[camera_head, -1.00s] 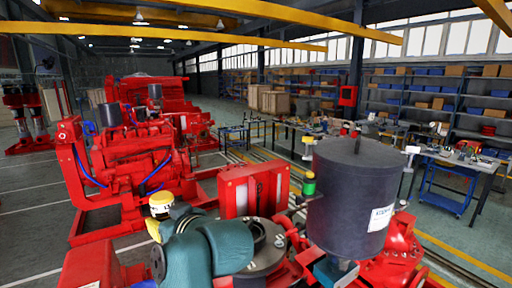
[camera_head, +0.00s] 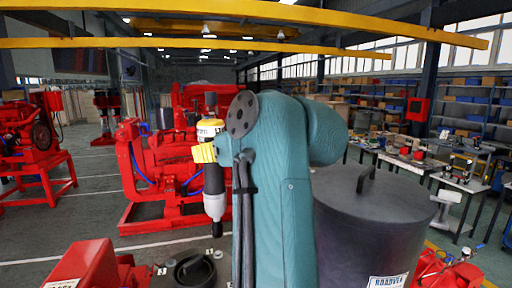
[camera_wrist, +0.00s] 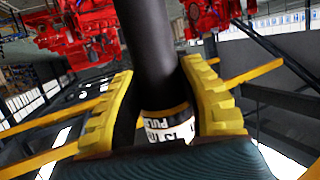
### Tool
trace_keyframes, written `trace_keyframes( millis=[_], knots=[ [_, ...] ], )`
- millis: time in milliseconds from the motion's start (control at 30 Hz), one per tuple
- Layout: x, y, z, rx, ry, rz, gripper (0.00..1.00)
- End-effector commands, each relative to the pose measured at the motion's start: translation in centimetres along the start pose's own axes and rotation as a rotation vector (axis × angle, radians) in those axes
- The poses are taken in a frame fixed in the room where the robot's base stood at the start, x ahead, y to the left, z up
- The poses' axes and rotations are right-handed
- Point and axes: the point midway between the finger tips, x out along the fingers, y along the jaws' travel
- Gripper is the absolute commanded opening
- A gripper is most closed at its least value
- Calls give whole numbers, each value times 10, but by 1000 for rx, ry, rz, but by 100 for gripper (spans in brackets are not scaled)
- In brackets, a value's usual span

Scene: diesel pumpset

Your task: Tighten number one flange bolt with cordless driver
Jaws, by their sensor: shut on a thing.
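My gripper (camera_head: 204,153) has yellow fingers and is shut around the cordless driver (camera_head: 213,180). The driver hangs upright, with a yellow top, a dark body, a white lower part and a thin tip pointing down. In the wrist view the fingers clasp the driver's dark round body (camera_wrist: 147,45), with a white label band by the palm. Below the tip is a dark flange (camera_head: 175,272) with small white number tags, partly hidden by my arm. The tip looks above the flange; its exact gap is unclear. I cannot make out which bolt is number one.
A large dark cylindrical canister (camera_head: 368,225) with a top handle stands close right of my arm. A red housing (camera_head: 85,268) is at lower left. A red engine (camera_head: 165,165) stands behind the driver. Benches (camera_head: 440,180) and shelves are farther right.

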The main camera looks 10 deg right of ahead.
Motion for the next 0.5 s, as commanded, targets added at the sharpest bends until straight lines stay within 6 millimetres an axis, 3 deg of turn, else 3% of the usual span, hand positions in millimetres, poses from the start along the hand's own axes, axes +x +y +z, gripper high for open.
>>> trace_keyframes(
  millis=[400, 500],
  knots=[
    [-4, -1, -4, -7, 8, -3, 0],
    [0, -1, 7, -6, 7, -4, 0]
  ],
)
